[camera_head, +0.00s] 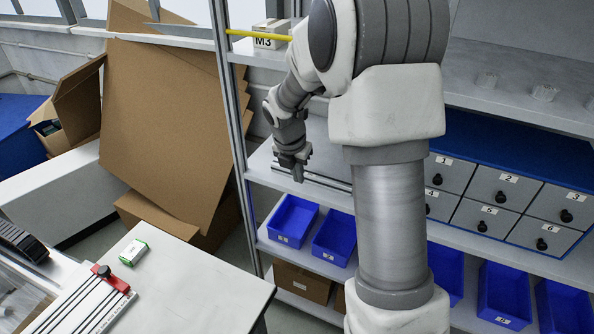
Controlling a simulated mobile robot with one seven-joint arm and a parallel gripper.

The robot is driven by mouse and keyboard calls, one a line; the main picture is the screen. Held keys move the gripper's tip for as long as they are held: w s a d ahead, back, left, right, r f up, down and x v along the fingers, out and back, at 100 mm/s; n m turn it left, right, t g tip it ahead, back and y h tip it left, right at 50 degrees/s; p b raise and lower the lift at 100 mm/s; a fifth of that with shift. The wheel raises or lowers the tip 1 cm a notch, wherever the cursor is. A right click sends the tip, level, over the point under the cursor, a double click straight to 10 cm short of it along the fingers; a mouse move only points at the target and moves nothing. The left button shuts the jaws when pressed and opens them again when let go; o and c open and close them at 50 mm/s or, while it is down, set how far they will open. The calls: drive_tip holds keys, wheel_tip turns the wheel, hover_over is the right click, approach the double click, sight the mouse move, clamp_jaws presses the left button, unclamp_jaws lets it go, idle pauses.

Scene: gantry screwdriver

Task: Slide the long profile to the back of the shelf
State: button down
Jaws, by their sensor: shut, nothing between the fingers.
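The long profile (325,180) is a thin metallic bar lying on the middle shelf (262,170), near its front edge. It runs from under my gripper toward the right and slopes down in the picture. Its right end is hidden behind my arm. My gripper (298,178) points down at the left end of the profile, with its fingers shut and nothing between them. I cannot tell whether the fingertips touch the profile.
A shelf post (232,120) stands just left of my gripper. Blue bins (292,218) sit on the shelf below. Numbered drawers (497,190) stand to the right. A white box marked M3 (268,42) is on the upper shelf. Cardboard sheets (165,110) lean at the left.

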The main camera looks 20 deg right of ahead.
sight(308, 185)
drive_tip(key=b+x, duration=0.1)
drive_tip(key=x, duration=0.5)
drive_tip(key=shift+f, duration=0.2)
drive_tip(key=shift+w+d+r, duration=0.1)
drive_tip(key=shift+w+d, duration=1.05)
drive_tip(key=shift+d, duration=0.05)
drive_tip(key=shift+w+d, duration=0.25)
drive_tip(key=shift+w, duration=0.05)
